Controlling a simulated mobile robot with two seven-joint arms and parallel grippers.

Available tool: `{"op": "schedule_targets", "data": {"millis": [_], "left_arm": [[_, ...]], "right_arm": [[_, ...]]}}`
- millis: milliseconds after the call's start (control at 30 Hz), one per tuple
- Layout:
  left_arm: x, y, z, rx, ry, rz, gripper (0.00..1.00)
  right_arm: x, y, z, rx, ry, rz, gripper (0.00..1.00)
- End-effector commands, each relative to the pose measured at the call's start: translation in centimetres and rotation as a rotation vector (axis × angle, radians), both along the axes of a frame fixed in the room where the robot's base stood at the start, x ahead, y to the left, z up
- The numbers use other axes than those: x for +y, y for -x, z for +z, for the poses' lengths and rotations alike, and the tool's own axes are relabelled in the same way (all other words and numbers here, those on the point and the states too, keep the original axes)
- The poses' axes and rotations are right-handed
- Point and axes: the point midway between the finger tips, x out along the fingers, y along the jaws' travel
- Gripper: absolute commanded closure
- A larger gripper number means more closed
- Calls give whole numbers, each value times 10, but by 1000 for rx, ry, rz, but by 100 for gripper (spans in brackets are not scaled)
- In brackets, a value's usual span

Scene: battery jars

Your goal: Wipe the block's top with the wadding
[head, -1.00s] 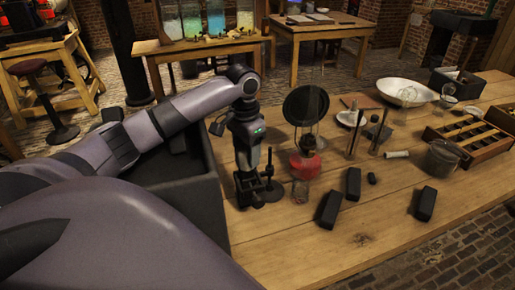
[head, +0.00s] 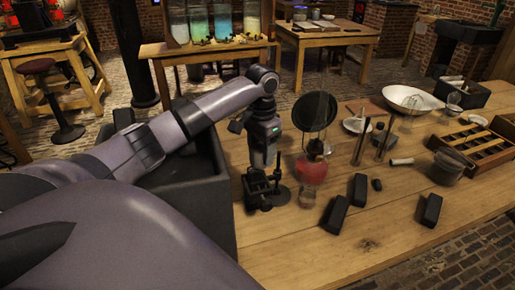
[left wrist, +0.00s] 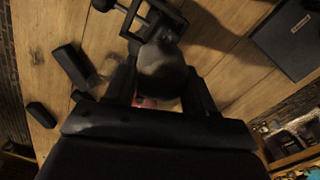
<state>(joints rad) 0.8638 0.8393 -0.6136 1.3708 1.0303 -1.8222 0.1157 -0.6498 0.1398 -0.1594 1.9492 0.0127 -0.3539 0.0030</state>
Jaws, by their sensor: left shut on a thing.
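My left gripper (head: 262,192) is low over the left part of the bench. In the left wrist view, its fingers (left wrist: 165,95) are shut on a dark rounded wad (left wrist: 162,68), which looks like the wadding. Dark blocks lie on the bench: one (head: 335,214) at the front, one (head: 358,189) behind it and one (head: 431,210) to the right. I cannot tell which is the task's block. Two blocks (left wrist: 73,66) (left wrist: 40,114) also show at the left of the wrist view, apart from the wad. My right gripper is not in view.
A lamp with a red base (head: 311,170) and a black disc (head: 314,111) stand just right of my gripper. A black framed fitting (left wrist: 152,18) is close to the wad in the wrist view. A wooden tray (head: 472,147) stands far right.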

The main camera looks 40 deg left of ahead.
Motion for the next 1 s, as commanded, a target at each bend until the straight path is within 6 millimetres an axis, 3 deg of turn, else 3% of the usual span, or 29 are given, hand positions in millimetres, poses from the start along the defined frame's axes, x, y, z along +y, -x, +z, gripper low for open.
{"op": "schedule_targets", "data": {"millis": [67, 600, 1000], "left_arm": [[-8, 1, -4, 12, 6, -15, 70], [-5, 0, 52, 4, 6, -9, 70], [-5, 0, 57, 4, 6, -7, 70]], "right_arm": [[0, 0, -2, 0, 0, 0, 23], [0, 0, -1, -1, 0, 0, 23], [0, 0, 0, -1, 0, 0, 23]]}}
